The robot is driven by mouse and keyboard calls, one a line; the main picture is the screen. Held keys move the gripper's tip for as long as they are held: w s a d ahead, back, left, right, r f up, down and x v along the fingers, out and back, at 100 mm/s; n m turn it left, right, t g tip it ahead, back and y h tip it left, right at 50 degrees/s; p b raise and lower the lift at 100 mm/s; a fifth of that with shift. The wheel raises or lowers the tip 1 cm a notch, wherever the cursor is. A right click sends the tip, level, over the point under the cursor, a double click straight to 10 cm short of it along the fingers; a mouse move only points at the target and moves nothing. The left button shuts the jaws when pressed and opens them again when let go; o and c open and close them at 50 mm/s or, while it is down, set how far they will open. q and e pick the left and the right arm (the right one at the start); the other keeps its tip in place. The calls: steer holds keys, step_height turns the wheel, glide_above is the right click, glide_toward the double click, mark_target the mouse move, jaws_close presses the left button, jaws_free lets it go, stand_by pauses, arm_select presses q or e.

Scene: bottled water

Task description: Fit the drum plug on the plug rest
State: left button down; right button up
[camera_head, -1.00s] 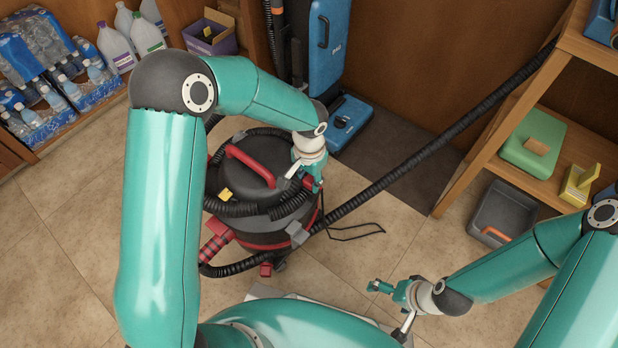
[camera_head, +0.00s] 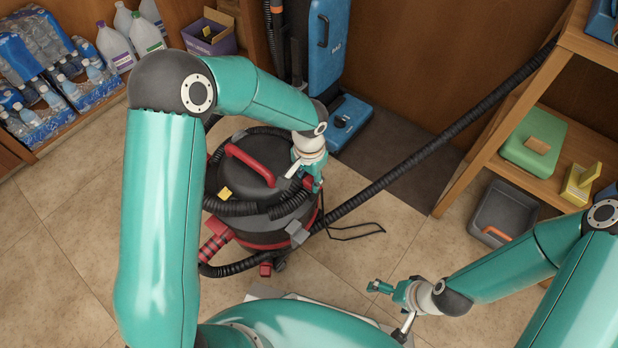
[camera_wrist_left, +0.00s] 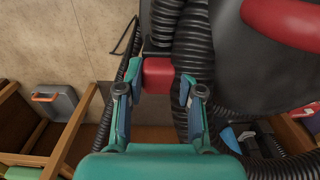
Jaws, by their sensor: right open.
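The drum vacuum (camera_head: 250,168) is black with a red handle and stands on the floor left of centre in the head view. My left gripper (camera_head: 309,186) is at its right side. In the left wrist view, my left gripper (camera_wrist_left: 161,84) has its two fingers on either side of a red block (camera_wrist_left: 158,75). I cannot tell whether the fingers press on it, or whether it is the drum plug or part of the vacuum. I cannot pick out the plug rest for sure. My right gripper (camera_head: 380,287) is open and empty, low over the floor, right of centre.
A thick black hose (camera_head: 400,171) runs from the vacuum to the upper right. A thin black cable (camera_head: 352,231) lies on the floor. A wooden shelf (camera_head: 480,160) and a grey bin (camera_head: 503,213) stand at right. A blue upright cleaner (camera_head: 329,45) stands behind.

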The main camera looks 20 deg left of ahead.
arm_select(q)
steer(key=c, duration=0.7)
jaws_free()
steer(key=shift+f, duration=0.1)
step_height(320, 180, up, 12)
step_height(320, 180, up, 10)
steer(key=p, duration=0.9)
glide_above(309, 179)
steer(key=shift+f, duration=0.1)
stand_by(0.4)
